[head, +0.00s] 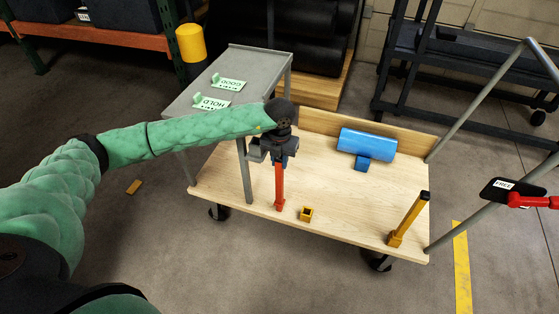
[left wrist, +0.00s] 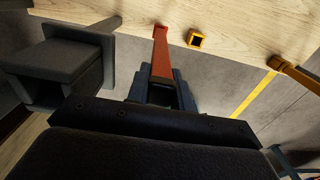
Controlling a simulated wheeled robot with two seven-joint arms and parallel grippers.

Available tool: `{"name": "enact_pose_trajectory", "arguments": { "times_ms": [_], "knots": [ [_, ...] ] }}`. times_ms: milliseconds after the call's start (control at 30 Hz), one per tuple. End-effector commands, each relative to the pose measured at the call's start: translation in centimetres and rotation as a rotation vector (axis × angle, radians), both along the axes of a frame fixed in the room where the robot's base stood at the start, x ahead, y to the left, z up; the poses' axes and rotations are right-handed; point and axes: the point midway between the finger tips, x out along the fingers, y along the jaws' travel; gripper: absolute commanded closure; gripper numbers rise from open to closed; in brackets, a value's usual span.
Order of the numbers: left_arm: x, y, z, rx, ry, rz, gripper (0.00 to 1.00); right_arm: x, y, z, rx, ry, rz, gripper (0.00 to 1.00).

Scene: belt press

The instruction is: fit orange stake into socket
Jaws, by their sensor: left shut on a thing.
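My left gripper (head: 280,160) is shut on the upper part of the orange stake (head: 279,186), which stands about upright over the near edge of the wooden deck. The left wrist view also shows the stake (left wrist: 161,55) between the jaws of my left gripper (left wrist: 163,88). The stake's foot looks slightly wider, at deck level; I cannot tell whether it sits in a socket there. An open, empty-looking yellow socket (head: 306,214) is just right of the foot, apart from it; it also shows in the left wrist view (left wrist: 196,40). My right gripper is out of view.
A yellow stake with a black top (head: 410,216) stands tilted at the deck's right corner. A blue cylinder (head: 367,144) rests at the back of the wooden deck (head: 345,205). A grey table (head: 245,68) stands behind left.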

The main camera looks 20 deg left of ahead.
Motion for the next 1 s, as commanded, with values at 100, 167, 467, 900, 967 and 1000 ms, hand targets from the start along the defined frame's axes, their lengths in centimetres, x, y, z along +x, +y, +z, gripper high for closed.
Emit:
{"name": "enact_pose_trajectory", "arguments": {
  "times_ms": [100,167,467,900,967,1000],
  "knots": [
    [-0.1,0.0,-0.1,0.001,0.002,0.000,1.00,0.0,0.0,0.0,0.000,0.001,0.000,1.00],
    [-0.1,0.0,-0.1,0.001,0.002,0.000,1.00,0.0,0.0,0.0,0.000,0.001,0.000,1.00],
    [0.0,0.5,-0.1,0.002,0.002,0.001,1.00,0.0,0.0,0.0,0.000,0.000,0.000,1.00],
    [0.0,1.3,-0.1,0.002,0.002,0.000,1.00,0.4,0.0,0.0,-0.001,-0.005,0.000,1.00],
    [0.0,1.5,-0.1,0.002,0.002,0.000,1.00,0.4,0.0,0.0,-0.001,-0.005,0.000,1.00],
    [0.0,1.5,-0.2,0.002,0.002,0.000,1.00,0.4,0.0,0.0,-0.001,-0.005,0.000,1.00]
  ]
}}
